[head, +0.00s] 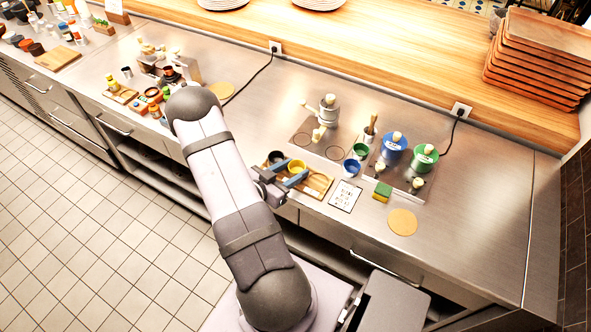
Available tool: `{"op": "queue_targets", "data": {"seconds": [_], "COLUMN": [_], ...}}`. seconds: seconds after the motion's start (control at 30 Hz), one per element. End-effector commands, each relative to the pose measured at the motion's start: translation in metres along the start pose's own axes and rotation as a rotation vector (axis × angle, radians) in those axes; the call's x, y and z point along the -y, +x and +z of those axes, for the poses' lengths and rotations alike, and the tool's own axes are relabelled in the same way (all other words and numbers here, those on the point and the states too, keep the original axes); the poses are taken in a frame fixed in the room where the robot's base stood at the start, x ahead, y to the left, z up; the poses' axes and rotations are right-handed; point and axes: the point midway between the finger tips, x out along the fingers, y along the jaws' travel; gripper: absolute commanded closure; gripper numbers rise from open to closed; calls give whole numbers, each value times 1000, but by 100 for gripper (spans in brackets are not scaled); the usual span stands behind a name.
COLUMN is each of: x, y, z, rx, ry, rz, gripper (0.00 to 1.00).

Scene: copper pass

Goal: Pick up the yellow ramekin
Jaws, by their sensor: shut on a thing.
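The yellow ramekin (297,166) shows in the head view over the left part of a wooden tray, near the counter's front edge. My gripper (295,171) reaches in from the front left. Its two blue-grey fingers lie on either side of the ramekin and are shut on it. The near finger and the gripper body hide part of the ramekin's lower side. I cannot tell whether it touches the tray (322,181) or is held just above it.
A dark bowl (276,157) stands close left of the ramekin. To the right are a blue bowl (352,168), a green bowl (361,151), a printed card (345,196) and a sponge (382,191). Blue (396,148) and green (424,157) pots stand behind.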

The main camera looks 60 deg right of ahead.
Motion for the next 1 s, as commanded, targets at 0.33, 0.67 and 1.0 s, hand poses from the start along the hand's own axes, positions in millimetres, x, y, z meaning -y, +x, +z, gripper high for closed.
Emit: {"op": "queue_targets", "data": {"seconds": [0.33,0.67,1.0], "x": [1,1,0], "y": [-2,-12,-27], "z": [-8,-35,-74], "rx": [-1,-2,-2], "ry": [3,5,4], "rz": [0,-2,-1], "gripper": [82,82,82]}}
